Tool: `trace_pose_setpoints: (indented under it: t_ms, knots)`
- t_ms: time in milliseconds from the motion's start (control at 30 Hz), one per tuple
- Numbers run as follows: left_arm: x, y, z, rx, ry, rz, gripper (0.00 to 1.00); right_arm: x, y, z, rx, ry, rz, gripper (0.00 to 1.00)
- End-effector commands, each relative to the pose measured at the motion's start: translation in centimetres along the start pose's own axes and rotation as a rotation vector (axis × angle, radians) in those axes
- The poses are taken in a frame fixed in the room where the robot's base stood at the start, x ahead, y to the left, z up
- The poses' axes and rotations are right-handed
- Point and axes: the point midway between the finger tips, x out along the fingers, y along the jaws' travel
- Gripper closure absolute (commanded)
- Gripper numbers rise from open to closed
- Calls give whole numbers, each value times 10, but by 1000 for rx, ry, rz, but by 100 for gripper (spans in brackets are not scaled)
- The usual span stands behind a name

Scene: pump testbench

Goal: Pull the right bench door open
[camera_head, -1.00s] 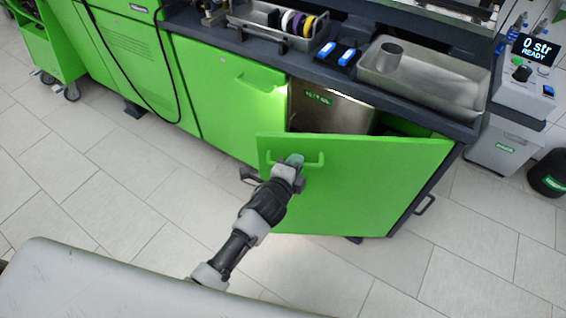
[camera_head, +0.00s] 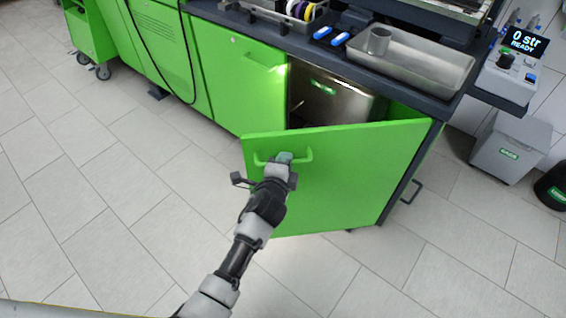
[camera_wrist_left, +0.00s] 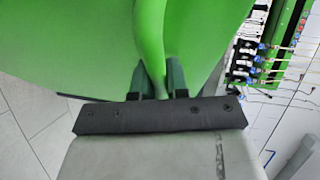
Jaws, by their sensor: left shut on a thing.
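The right bench door (camera_head: 340,180) is a green panel standing partly open, hinged at its right side. Its green bar handle (camera_head: 304,160) is on the outer face near the upper left. My left gripper (camera_head: 284,158) is shut on the handle. In the left wrist view, the handle (camera_wrist_left: 150,40) runs down between the two dark fingers of my left gripper (camera_wrist_left: 158,82). Behind the door, a metal container (camera_head: 325,98) with a green label shows in the dark cabinet. My right gripper is not in view.
The closed left door (camera_head: 240,80) is beside the opening. On the bench top are a metal tray (camera_head: 430,65) with a cup (camera_head: 378,40) and blue-and-black items (camera_head: 332,36). A grey bin (camera_head: 510,148) stands at right. The tiled floor (camera_head: 110,220) before the bench is clear.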

Motion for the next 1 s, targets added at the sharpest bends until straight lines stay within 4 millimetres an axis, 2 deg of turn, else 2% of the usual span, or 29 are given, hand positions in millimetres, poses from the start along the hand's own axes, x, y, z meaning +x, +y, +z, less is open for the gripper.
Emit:
trace_pose_setpoints:
  t_ms: [133, 167, 300, 333, 667, 767, 1000]
  knots:
    - [0, -1, 1, 0, -2, 0, 100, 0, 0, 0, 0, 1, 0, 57]
    - [0, -1, 1, 0, -2, 0, 84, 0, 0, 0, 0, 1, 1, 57]
    - [0, -1, 0, -1, -1, 0, 62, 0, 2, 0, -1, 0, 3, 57]
    - [0, -1, 0, -1, -1, 0, 60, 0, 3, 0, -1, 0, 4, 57]
    - [-5, 0, 0, -1, 0, 0, 60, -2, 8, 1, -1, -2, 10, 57]
    - [-18, 0, 1, 0, 0, 2, 60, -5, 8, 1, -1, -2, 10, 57]
    - [-66, 0, 0, -1, 0, 2, 60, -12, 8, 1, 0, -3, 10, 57]
